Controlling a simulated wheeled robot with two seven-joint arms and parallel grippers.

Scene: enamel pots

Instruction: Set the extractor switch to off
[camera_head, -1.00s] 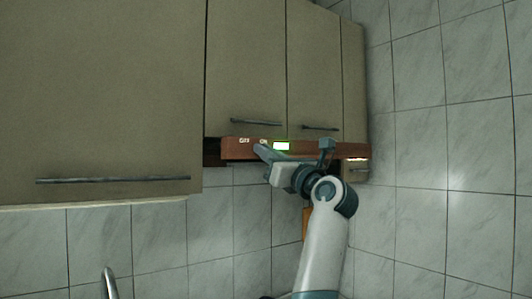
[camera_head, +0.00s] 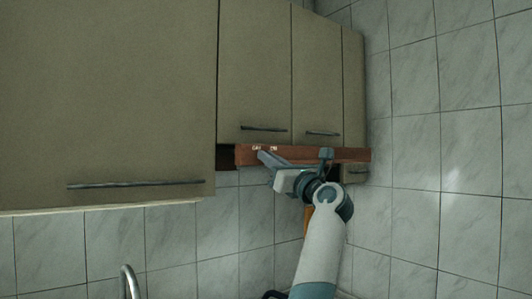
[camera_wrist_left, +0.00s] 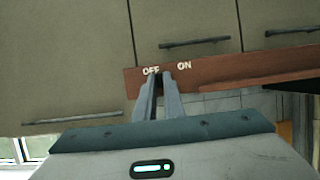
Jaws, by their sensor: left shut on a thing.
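The extractor (camera_head: 300,153) is a reddish-brown strip under the wall cabinets. In the left wrist view its front panel (camera_wrist_left: 225,69) carries white OFF and ON labels, OFF on the left. My left gripper (camera_head: 263,155) is at the left part of this strip. In the left wrist view the fingers of my left gripper (camera_wrist_left: 161,80) are close together at the panel, in front of the OFF label and left of ON. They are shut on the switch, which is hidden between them. No green light shows on the panel. My right gripper is not in view.
Cabinet doors (camera_head: 115,90) with bar handles are above and left of the extractor. A tiled wall (camera_head: 435,160) is on the right and below. A metal tap (camera_head: 130,280) stands at the lower left.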

